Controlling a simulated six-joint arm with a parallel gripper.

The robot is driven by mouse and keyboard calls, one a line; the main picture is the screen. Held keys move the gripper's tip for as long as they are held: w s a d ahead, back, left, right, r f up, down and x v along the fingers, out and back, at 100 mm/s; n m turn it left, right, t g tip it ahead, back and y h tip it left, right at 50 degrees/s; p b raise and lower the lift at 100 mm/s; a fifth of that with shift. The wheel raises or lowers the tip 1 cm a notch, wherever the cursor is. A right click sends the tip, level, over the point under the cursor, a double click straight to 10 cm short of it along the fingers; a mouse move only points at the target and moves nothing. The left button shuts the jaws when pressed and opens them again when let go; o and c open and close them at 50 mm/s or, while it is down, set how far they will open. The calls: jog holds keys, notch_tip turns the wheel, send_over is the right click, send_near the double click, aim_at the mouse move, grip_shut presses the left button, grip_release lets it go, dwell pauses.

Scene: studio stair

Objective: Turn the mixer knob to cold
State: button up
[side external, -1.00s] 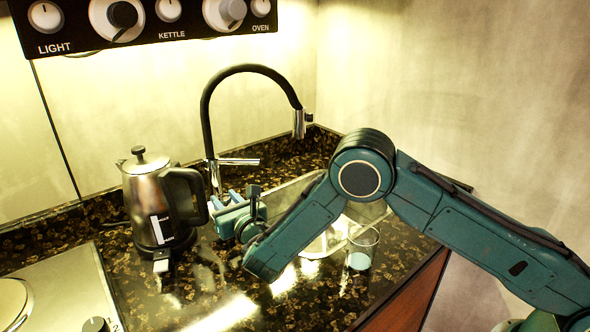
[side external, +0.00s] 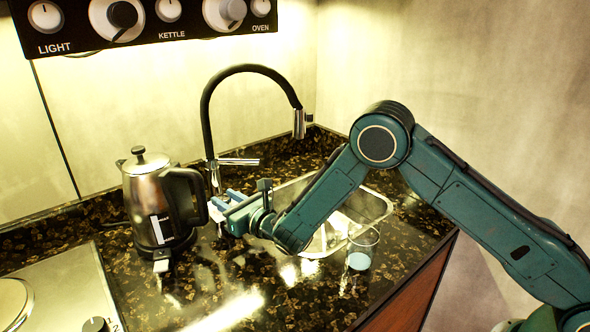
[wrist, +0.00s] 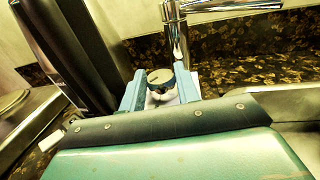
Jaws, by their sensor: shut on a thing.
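The mixer knob (wrist: 160,76) is a small round metal knob at the foot of the tap, seen in the wrist view. My gripper (wrist: 161,90) has one light blue finger on each side of it and is shut on it. In the side view my gripper (side external: 226,201) is low at the tap's base, and the knob cannot be made out there. The tap (side external: 207,125) has a black curved neck, a metal spray head and a metal side lever (side external: 238,161). The knob's hot and cold marks are not readable.
A steel kettle (side external: 143,195) stands close to the left of my gripper. A sink (side external: 375,204) lies behind my forearm, and a glass (side external: 361,250) stands at its front edge. A hob (side external: 60,290) is at front left. A panel of knobs (side external: 140,20) hangs above.

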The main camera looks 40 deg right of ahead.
jog(key=shift+f+n+y, duration=0.1)
jog(key=shift+n+y, duration=0.3)
jog(key=shift+y, duration=0.2)
dwell(0.4)
jog(key=o, duration=0.7)
jog(key=shift+s+d, duration=0.1)
jog(key=shift+v, duration=3.65)
